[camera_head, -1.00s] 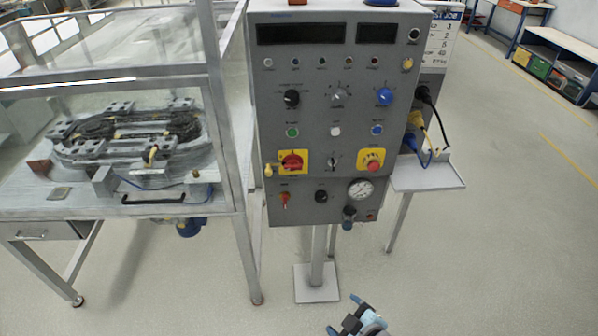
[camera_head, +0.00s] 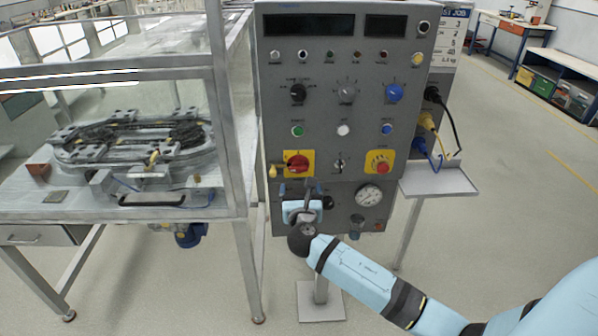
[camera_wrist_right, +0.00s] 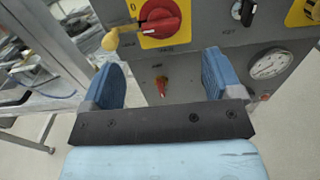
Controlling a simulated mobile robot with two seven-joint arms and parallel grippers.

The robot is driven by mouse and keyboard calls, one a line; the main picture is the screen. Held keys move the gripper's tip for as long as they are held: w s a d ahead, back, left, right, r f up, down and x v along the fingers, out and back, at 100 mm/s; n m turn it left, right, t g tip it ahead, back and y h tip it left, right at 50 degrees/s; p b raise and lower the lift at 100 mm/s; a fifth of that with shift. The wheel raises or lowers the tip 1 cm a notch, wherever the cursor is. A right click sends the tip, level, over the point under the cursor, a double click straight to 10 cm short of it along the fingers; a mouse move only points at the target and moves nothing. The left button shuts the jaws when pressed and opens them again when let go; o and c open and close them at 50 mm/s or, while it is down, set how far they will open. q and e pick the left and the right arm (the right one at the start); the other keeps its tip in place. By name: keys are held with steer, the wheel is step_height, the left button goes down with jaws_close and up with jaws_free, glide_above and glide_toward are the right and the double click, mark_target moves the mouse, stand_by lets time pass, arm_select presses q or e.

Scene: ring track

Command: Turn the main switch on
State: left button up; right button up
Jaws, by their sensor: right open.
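The main switch (camera_head: 298,163) appears to be the red rotary knob on a yellow plate, at the lower left of the grey control panel (camera_head: 320,110). In the right wrist view the red knob (camera_wrist_right: 160,17) is at the top, with a white mark on it and a "0" on the plate. A yellow item (camera_wrist_right: 111,39) sits at its left edge. My right gripper (camera_head: 300,188) is open and empty, just below the knob in the picture. My left gripper is out of view.
A pressure gauge (camera_head: 368,195) and a red button on a yellow plate (camera_head: 379,162) are to the right. A glazed bench (camera_head: 120,212) with an oval track stands left of the panel. A small shelf (camera_head: 440,180) with cables is at the right.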

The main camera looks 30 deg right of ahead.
mark_target(299, 169)
steer(key=x, duration=0.9)
steer(key=shift+w, duration=0.25)
steer(key=c, duration=0.9)
